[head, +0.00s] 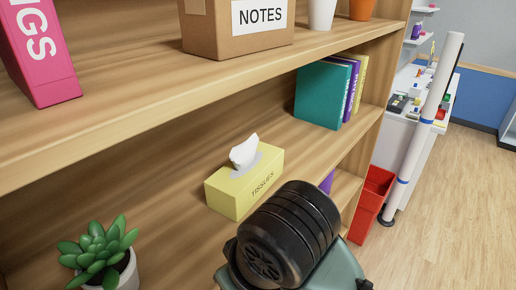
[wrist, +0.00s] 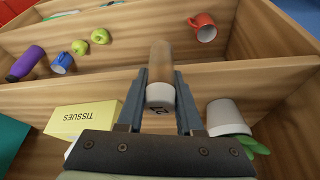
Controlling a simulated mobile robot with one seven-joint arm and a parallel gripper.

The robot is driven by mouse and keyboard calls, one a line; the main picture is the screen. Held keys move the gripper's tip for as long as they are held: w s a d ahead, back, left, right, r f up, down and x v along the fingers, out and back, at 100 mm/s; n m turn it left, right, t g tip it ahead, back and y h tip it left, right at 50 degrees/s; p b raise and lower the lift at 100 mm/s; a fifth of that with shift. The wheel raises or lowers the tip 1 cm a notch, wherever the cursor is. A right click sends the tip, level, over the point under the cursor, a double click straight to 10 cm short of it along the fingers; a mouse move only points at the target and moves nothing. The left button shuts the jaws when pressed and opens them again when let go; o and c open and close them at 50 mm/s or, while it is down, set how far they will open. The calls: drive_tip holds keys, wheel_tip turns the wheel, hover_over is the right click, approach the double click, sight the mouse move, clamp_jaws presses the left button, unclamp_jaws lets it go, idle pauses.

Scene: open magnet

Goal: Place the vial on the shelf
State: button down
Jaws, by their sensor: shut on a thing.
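The vial (wrist: 161,60) shows in the wrist view as a brownish, see-through tube with a white, marked end (wrist: 160,97) toward the camera. My gripper (wrist: 160,80) is shut on it, with one dark finger on each side. The vial is held over the wooden shelf (wrist: 95,88), between the tissue box and the potted plant; I cannot tell whether it touches wood. In the head view the shelf (head: 150,190) spans the picture, and my dark arm hides the gripper and the vial.
A yellow tissue box (head: 230,195), a potted succulent (head: 122,274) and teal and purple books (head: 322,95) stand on the shelf. A board above holds a NOTES box (head: 212,38). Another level has green apples (wrist: 101,36), mugs (wrist: 203,28) and a purple bottle (wrist: 27,63).

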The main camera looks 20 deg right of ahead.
drive_tip(key=shift+s+d+r, duration=0.15)
drive_tip(key=shift+s+r, duration=0.25)
drive_tip(key=shift+s, duration=0.15)
drive_tip(key=shift+w+r, duration=0.1)
drive_tip(key=w+a, duration=0.1)
drive_tip(key=w, duration=0.3)
drive_tip(key=w+a, duration=0.2)
drive_tip(key=w, duration=0.3)
drive_tip(key=w+a, duration=0.2)
drive_tip(key=w, duration=0.2)
drive_tip(key=shift+w, duration=0.15)
drive_tip(key=shift+w+a+p, duration=0.25)
drive_tip(key=shift+w+p, duration=0.1)
drive_tip(key=shift+w, duration=0.15)
drive_tip(key=shift+w+a+f+p, duration=0.2)
drive_tip(key=shift+w+f+p, duration=0.05)
drive_tip(key=shift+w+p, duration=0.3)
drive_tip(key=shift+w+a+f+p, duration=0.2)
drive_tip(key=shift+w+p, duration=0.25)
drive_tip(key=shift+w, duration=0.15)
drive_tip(key=shift+f, duration=0.45)
